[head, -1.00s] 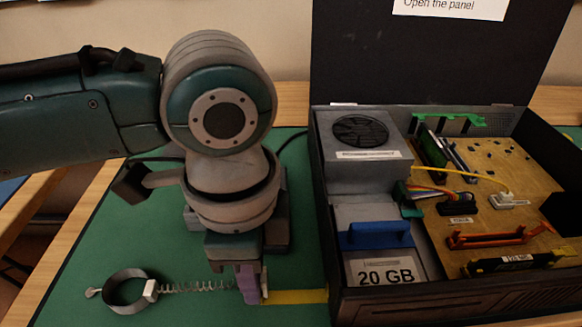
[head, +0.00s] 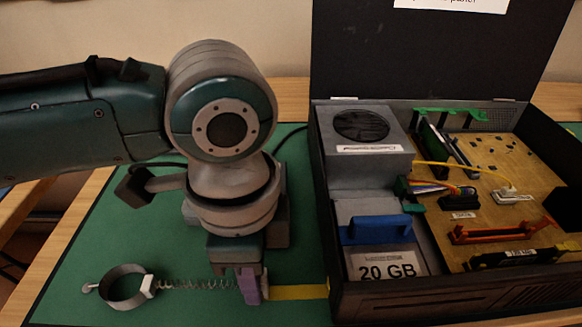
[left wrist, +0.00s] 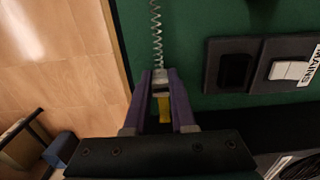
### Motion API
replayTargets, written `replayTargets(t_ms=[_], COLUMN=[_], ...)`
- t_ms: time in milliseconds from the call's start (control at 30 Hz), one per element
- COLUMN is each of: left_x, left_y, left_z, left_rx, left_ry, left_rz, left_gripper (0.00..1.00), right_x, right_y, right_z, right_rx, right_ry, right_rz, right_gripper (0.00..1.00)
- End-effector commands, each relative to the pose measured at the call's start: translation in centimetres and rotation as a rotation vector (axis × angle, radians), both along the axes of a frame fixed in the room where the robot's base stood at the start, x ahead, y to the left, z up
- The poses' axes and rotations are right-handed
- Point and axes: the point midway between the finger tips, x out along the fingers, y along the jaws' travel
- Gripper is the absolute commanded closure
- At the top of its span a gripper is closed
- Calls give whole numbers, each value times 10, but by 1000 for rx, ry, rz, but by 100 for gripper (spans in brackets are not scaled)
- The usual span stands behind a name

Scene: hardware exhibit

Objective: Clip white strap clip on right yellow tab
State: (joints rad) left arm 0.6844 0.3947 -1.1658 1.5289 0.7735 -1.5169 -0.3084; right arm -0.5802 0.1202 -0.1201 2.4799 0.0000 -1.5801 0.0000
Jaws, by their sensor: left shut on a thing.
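My left gripper (head: 250,284) points down at the near left side of the open computer case, its purple fingers shut on the white strap clip. In the left wrist view, the pale clip (left wrist: 161,82) sits between the fingertips (left wrist: 162,88), mostly covered by them. The yellow tab (head: 300,292) sticks out leftward from the case. Its end meets or lies very close to the clip, and it also shows between the fingers in the left wrist view (left wrist: 164,107). I cannot tell whether the clip grips the tab. A coiled cord (head: 195,285) runs from the clip to a grey wrist strap ring (head: 125,288).
The open black case (head: 440,302) stands on the right, with a blue-handled 20 GB drive (head: 385,265) and a circuit board (head: 490,205) inside. A green mat (head: 90,245) covers the wooden table. A mains switch panel (left wrist: 255,65) lies beside the gripper in the left wrist view.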

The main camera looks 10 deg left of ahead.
Motion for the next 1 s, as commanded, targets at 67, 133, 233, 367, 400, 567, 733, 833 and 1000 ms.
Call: replayTargets(t_ms=[67,133,233,367,400,567,733,833,1000], left_x=[0,0,0,0,0,0,0,0,0], left_y=[0,0,0,0,0,0,0,0,0], left_z=[-2,-3,-4,-5,-5,-5,-5,-5,-5], left_rx=[0,0,0,0,0,0,0,0,0], left_ry=[0,0,0,0,0,0,0,0,0], left_rz=[0,0,0,0,0,0,0,0,0], left_gripper=[100,100,100,100,100,63,44,41,41], right_x=[0,0,0,0,0,0,0,0,0], right_y=[0,0,0,0,0,0,0,0,0], right_z=[-1,-2,-3,-3,-3,-3,-3,-3,-3], right_rx=[0,0,0,0,0,0,0,0,0], right_ry=[0,0,0,0,0,0,0,0,0], right_rz=[0,0,0,0,0,0,0,0,0], right_gripper=[50,50,50,50,50,50,50,50,50])
